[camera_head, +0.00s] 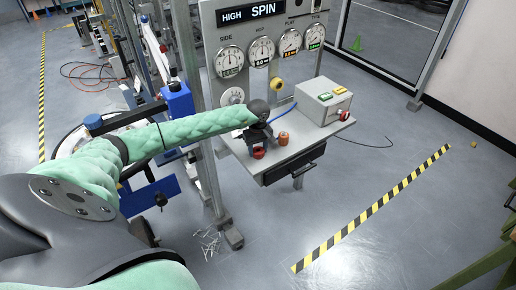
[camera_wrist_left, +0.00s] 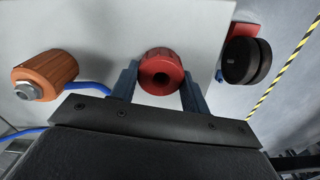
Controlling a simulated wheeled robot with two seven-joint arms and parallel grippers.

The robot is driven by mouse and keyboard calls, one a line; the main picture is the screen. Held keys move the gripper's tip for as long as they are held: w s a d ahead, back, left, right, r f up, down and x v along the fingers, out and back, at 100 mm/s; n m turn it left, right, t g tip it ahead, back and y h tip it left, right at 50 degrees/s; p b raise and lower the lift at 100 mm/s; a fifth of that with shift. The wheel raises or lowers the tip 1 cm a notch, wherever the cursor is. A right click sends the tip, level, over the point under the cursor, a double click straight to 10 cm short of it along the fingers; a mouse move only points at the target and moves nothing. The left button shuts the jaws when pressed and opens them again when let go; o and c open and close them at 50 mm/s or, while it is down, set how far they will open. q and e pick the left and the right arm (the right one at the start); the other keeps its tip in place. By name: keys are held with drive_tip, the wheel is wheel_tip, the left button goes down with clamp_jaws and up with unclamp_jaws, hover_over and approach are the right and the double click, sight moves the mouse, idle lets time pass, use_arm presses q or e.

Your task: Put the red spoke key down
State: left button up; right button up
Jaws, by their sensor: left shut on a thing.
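The red spoke key (camera_head: 259,153) is at the front left part of the grey shelf (camera_head: 310,140) under the gauge panel. In the left wrist view the key (camera_wrist_left: 161,70) shows as a red round piece with a dark hole, between the two blue fingers. My left gripper (camera_head: 258,143) is shut on it, with the fingers pointing down at the shelf. I cannot tell whether the key touches the shelf. My right gripper is not in view.
An orange knob-like piece (camera_head: 283,139) with a metal end (camera_wrist_left: 25,91) is close beside the key. A grey button box (camera_head: 322,102) stands at the shelf's back right. A blue cable (camera_head: 284,112) lies behind. The shelf's front right is clear.

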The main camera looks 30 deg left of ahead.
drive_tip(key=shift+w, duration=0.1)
use_arm(q)
drive_tip(key=shift+f, duration=0.1)
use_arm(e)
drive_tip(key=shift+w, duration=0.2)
use_arm(q)
drive_tip(key=o, duration=1.1)
drive_tip(key=shift+r, duration=0.2)
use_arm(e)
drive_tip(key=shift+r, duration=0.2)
